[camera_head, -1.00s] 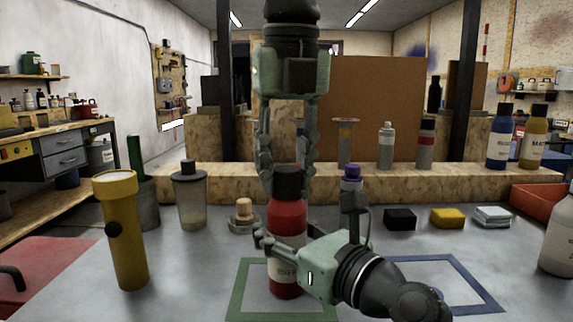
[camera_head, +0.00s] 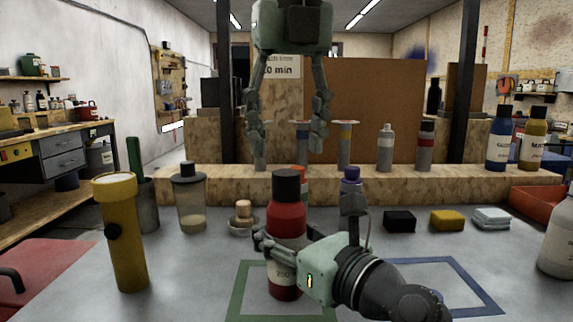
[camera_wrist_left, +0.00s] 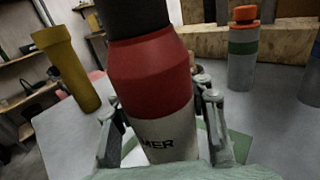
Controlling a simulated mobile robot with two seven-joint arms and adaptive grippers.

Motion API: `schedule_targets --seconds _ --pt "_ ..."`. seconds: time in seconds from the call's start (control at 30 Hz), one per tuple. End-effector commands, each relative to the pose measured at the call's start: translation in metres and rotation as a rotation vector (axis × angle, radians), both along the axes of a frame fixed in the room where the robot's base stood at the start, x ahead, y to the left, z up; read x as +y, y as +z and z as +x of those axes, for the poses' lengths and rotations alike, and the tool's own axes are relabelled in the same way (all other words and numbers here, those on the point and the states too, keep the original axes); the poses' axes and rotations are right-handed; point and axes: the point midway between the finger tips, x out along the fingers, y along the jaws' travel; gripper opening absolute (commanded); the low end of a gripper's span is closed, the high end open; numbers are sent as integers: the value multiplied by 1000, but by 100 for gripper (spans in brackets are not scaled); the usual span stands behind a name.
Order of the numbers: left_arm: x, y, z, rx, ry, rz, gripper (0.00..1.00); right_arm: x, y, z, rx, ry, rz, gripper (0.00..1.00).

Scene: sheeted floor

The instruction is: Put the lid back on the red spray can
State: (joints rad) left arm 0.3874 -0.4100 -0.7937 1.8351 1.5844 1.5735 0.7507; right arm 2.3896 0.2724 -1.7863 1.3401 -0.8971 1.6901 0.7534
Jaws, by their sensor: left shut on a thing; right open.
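The red spray can (camera_head: 286,222) stands upright inside the green square outline (camera_head: 240,292) on the grey table. Its black lid (camera_head: 286,184) sits on top of it. My left gripper (camera_head: 268,243) is shut around the can's body from the right. In the left wrist view, the red and white can (camera_wrist_left: 160,80) is between the left fingers (camera_wrist_left: 165,120), and the lid (camera_wrist_left: 135,15) is partly cut off by the top edge. My right gripper (camera_head: 288,140) hangs open and empty above and apart from the lid.
A yellow flashlight (camera_head: 127,235) stands at left, with a clear bottle (camera_head: 190,200) beyond it. Black (camera_head: 400,220) and yellow (camera_head: 447,218) blocks lie at right near a blue outline (camera_head: 480,290). Several bottles stand by the wooden ledge (camera_head: 460,180) behind.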

Motion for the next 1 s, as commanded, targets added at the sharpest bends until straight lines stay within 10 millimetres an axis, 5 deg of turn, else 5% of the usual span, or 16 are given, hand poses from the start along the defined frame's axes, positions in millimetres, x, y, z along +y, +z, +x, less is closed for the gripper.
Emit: schedule_targets --seconds 0.3,0.7,0.73,1.0 --pt "0 0 0 0 0 0 0 -1 55 -6 -2 1 0 57" --pt "0 0 0 0 0 0 0 -2 64 -8 0 1 -1 57" --pt "0 0 0 0 0 0 36 -2 64 -8 0 1 -1 57" --pt "0 0 0 0 0 0 68 -2 64 -8 0 1 -1 57"
